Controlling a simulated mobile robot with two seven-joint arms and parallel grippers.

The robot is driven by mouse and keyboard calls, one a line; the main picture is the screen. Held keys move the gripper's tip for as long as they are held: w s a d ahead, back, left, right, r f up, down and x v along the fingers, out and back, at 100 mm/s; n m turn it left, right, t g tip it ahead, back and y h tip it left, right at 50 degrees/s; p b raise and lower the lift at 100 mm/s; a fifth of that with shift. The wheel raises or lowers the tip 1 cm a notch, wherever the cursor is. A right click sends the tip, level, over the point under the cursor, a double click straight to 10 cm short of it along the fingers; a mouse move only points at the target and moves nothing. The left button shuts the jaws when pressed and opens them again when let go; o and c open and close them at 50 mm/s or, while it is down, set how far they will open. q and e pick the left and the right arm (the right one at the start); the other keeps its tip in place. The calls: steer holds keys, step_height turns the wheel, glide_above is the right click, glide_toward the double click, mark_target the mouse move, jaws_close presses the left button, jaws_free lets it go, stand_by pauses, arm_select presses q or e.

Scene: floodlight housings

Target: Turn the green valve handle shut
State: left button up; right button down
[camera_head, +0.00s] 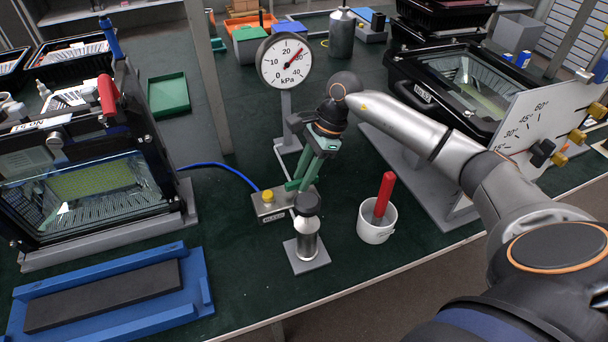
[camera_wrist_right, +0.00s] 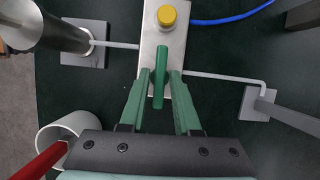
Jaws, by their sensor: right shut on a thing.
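The green valve handle (camera_wrist_right: 160,75) stands over a pale metal valve block (camera_wrist_right: 150,36) in the right wrist view. It runs along the block, crosswise to the thin pipes at either side. My right gripper (camera_wrist_right: 160,74) points down with its green fingers shut on the handle, one on each side. In the head view the gripper (camera_head: 297,184) reaches down to the block (camera_head: 262,206) and partly hides the handle. A yellow knob (camera_wrist_right: 166,15) sits on the block beyond the handle. My left gripper is out of view.
A kPa gauge (camera_head: 284,62) stands behind, its needle between 20 and 30. A metal cylinder (camera_head: 306,240) stands in front of the block. A white cup (camera_head: 376,230) with a red-handled tool is to the right. A blue hose (camera_head: 220,166) runs left from the block.

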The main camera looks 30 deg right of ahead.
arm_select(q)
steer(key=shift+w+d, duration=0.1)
arm_select(e)
steer(key=shift+m, duration=0.3)
steer(key=c, duration=0.8)
jaws_free()
steer(key=shift+c, duration=0.2)
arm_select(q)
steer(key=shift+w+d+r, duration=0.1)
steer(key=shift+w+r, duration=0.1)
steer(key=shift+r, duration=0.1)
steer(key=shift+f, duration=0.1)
arm_select(e)
steer(key=shift+d+r, duration=0.1)
steer(key=shift+r, duration=0.05)
steer(key=shift+d+r, duration=0.1)
steer(key=shift+r, duration=0.2)
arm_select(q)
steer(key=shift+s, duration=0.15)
arm_select(e)
steer(key=v, duration=1.1)
steer(key=shift+s+r, duration=0.2)
steer(key=shift+r, duration=0.1)
